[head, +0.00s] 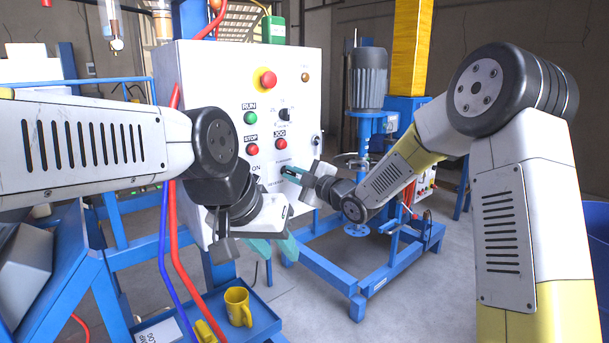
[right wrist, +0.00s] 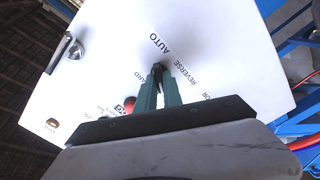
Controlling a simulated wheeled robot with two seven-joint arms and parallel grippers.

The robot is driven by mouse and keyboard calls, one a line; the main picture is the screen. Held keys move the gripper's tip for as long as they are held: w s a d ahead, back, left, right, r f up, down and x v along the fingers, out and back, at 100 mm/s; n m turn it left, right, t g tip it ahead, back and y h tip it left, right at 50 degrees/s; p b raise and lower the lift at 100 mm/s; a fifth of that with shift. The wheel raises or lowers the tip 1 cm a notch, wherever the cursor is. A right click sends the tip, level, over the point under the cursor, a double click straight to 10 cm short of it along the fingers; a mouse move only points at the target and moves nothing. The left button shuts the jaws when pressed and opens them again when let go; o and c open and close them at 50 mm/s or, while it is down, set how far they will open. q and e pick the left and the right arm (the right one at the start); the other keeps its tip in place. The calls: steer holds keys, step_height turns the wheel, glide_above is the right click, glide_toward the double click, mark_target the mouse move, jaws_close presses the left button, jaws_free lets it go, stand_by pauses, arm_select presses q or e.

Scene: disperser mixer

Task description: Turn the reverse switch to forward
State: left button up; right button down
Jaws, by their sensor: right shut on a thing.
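The white control panel (head: 225,90) stands in the middle of the head view. In the right wrist view, the small black reverse switch (right wrist: 158,69) sits on the panel (right wrist: 110,60) among the words AUTO, REVERSE and a partly covered word ending in "ARD". My right gripper (right wrist: 158,86) has its teal fingers shut on the switch knob. In the head view my right gripper (head: 291,174) reaches the lower right of the panel and hides the switch. My left gripper (head: 272,248) hangs in front of the panel's lower edge, its teal fingers apart and empty.
A red emergency button (head: 267,80), a green RUN button (head: 250,118), a red STOP button (head: 252,149), a red JOG button (head: 281,144) and a black selector (head: 285,115) are on the panel. A yellow mug (head: 238,307) stands on a blue tray (head: 262,318) below.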

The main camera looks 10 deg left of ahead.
steer(key=shift+m, duration=0.3)
steer(key=m, duration=0.5)
steer(key=shift+d, duration=0.1)
steer(key=m, duration=0.6)
steer(key=shift+w, duration=0.1)
stand_by(0.4)
steer(key=c, duration=1.5)
jaws_free()
